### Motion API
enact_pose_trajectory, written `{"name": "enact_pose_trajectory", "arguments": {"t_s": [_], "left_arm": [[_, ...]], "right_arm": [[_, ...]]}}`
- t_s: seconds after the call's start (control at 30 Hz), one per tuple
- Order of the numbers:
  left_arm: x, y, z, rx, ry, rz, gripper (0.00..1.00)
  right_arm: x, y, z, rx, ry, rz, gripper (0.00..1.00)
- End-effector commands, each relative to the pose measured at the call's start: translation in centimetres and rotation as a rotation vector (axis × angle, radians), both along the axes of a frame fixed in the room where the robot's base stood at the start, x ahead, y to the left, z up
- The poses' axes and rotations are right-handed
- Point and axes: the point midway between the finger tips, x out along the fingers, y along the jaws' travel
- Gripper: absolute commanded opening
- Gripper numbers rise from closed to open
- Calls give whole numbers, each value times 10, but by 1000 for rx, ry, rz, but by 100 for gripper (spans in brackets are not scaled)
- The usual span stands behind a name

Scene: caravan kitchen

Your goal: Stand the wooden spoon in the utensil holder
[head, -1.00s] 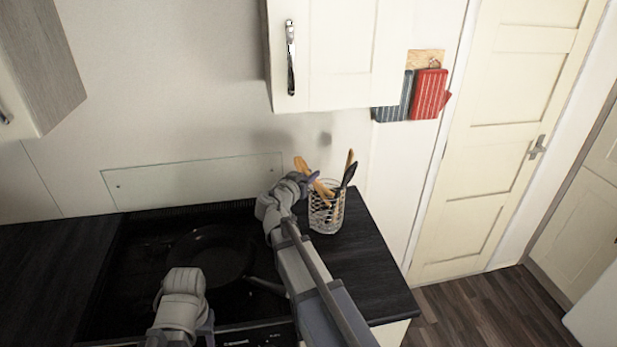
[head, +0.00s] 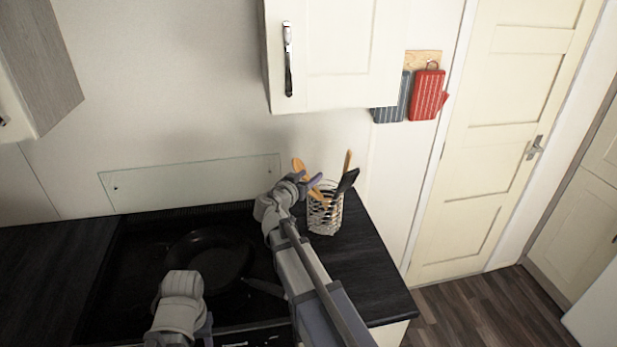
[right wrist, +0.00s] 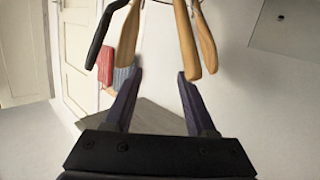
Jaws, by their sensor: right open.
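A wire utensil holder (head: 325,215) stands on the dark counter, right of the hob. Wooden utensils lean in it; a wooden spoon (head: 299,166) tilts left above its rim. A black spatula (head: 348,180) leans right. My right gripper (head: 312,182) is at the utensil tops, partly overlapping the wooden ones. In the right wrist view my right gripper (right wrist: 157,88) is open, with nothing between its fingers; wooden utensils (right wrist: 185,40) show just beyond the fingertips. I cannot tell which of them is the spoon there. My left gripper is out of sight; only its arm shows.
A dark pan (head: 208,258) sits on the hob left of my right arm. A white wall cabinet (head: 335,55) hangs above the holder. The counter right of the holder is clear.

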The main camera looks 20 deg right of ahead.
Motion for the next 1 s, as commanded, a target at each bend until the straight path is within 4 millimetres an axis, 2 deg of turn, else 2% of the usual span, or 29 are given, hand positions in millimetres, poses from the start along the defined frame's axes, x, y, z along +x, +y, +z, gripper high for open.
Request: {"name": "enact_pose_trajectory", "arguments": {"t_s": [0.13, 0.5, 0.7, 1.0], "left_arm": [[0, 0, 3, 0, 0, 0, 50], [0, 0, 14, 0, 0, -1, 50], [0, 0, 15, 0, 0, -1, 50], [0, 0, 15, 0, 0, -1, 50]], "right_arm": [[-8, 9, 3, 0, 0, 1, 56], [-42, 52, 14, -1, 0, 2, 56], [-47, 60, 15, -1, 1, 0, 56], [-47, 60, 15, 0, 0, 0, 56]]}}
